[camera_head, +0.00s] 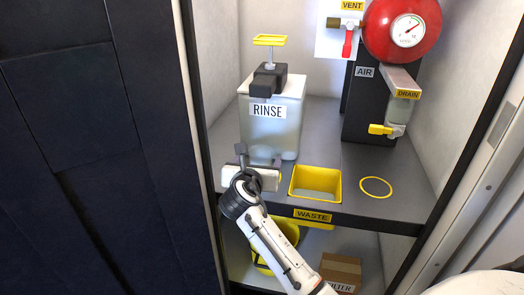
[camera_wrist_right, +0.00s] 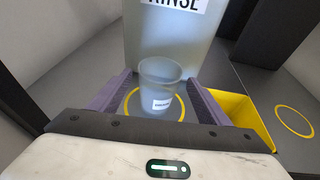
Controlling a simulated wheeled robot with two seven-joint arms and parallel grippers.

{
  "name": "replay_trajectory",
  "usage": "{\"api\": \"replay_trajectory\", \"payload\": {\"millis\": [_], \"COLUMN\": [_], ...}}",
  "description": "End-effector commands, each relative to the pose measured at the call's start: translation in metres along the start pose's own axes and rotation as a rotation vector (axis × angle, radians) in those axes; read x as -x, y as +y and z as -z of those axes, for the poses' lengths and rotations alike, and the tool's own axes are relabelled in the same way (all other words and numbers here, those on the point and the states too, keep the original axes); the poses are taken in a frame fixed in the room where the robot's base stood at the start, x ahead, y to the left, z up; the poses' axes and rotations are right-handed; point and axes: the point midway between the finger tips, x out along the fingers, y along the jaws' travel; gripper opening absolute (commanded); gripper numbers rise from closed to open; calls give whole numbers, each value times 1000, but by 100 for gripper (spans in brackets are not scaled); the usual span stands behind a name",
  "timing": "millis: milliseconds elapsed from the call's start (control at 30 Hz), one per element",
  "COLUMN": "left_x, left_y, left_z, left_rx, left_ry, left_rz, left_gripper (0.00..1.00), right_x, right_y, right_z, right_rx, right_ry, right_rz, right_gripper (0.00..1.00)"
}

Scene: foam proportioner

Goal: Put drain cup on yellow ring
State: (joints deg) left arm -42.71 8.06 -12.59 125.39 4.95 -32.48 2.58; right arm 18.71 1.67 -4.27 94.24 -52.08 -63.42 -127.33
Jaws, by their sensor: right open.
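A small translucent cup (camera_wrist_right: 160,84) with a white label, its print too small to read, stands upright inside a yellow ring (camera_wrist_right: 133,107) in front of the rinse tank. My right gripper (camera_wrist_right: 157,92) is open, with one finger on each side of the cup and gaps to it. In the head view, my right gripper (camera_head: 259,158) is low in front of the tank and largely hides the cup. Another yellow ring (camera_head: 376,187) lies bare on the shelf to the right, also in the wrist view (camera_wrist_right: 294,121). My left gripper is not in view.
The rinse tank (camera_head: 271,129) stands behind the gripper. A yellow-rimmed waste opening (camera_head: 316,194) lies between the gripper and the bare ring. A drain valve (camera_head: 395,130) hangs above the shelf at right. A dark panel (camera_head: 80,150) fills the left.

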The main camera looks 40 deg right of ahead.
Motion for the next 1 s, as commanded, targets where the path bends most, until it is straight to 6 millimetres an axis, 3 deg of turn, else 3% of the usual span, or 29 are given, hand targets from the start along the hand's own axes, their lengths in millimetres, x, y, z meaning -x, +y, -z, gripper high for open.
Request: {"api": "replay_trajectory", "payload": {"millis": [100,300,1000], "left_x": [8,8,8], "left_y": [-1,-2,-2], "left_z": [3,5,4], "left_rx": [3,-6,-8], "left_ry": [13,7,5], "left_rz": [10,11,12], "left_gripper": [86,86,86], "right_x": [25,46,50], "right_y": [0,0,0], "right_z": [-2,0,0], "right_rx": [-1,0,0], "right_ry": [3,1,0], "right_rz": [-2,-1,0], "right_gripper": [71,71,71]}}
